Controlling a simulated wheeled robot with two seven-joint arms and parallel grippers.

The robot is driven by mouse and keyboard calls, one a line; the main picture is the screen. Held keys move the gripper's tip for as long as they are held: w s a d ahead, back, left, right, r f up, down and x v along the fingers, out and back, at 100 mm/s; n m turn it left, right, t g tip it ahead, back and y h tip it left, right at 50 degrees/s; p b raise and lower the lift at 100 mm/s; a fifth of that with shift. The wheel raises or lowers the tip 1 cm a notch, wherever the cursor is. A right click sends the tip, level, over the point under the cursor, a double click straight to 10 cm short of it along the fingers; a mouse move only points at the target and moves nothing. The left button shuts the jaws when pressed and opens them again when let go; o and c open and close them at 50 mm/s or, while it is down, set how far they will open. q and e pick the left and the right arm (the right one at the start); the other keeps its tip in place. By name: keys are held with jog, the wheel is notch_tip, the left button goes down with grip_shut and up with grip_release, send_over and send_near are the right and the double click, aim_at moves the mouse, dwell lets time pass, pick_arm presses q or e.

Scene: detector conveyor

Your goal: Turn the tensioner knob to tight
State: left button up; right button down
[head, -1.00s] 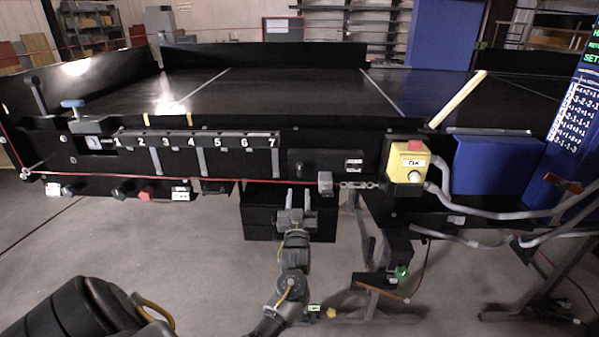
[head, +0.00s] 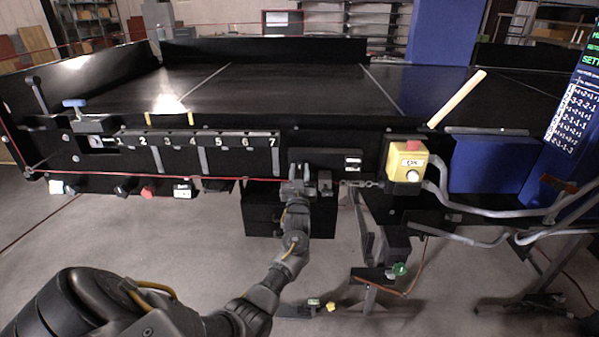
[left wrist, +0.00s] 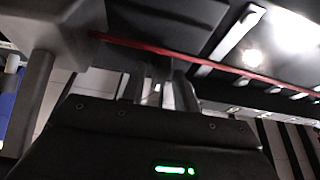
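My left gripper (head: 299,172) is raised at the black front panel of the conveyor, its two fingers apart, just left of a grey block (head: 325,183) on the red cord. A dark round knob on that panel, seen there earlier, is now hidden behind the gripper; no readable label marks it as the tensioner knob. In the left wrist view the fingers (left wrist: 157,92) point away from me below the red cord (left wrist: 215,66). Whether they touch the knob cannot be told. The grey block (left wrist: 35,35) fills the upper left there. My right gripper is not in view.
A yellow button box (head: 407,165) with a red top is right of the gripper. A small label plate (head: 353,163) is nearer. The red cord (head: 225,179) crosses the front. A blue handle (head: 74,103) is far left, a green knob (head: 399,270) lower right.

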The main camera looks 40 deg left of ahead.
pick_arm(q)
grip_shut()
jog(key=shift+m, duration=0.6)
jog(key=m+h+p, duration=0.1)
jog(key=m, duration=0.1)
jog(key=m+t+h, duration=0.1)
jog(key=m, duration=0.1)
jog(key=shift+r+h+p, duration=0.15)
jog(key=shift+h+p, duration=0.15)
jog(key=shift+p, duration=0.1)
jog(key=m+h+p, duration=0.1)
jog(key=m, duration=0.1)
jog(key=m+h+p, duration=0.1)
jog(key=m, duration=0.2)
jog(key=shift+t+h, duration=0.3)
jog(key=shift+t, duration=0.1)
jog(key=m+h+p, duration=0.1)
jog(key=m+p, duration=0.1)
jog(key=m, duration=0.2)
jog(key=m+g+h+p, duration=0.1)
jog(key=m+h+p, duration=0.1)
jog(key=m, duration=0.2)
jog(key=shift+r, duration=0.1)
jog(key=shift+m+g+h+p, duration=0.3)
jog(key=shift+m+g+p, duration=0.3)
jog(key=shift+m+p, duration=1.05)
jog(key=shift+f+m, duration=0.2)
jog(key=shift+m, duration=0.35)
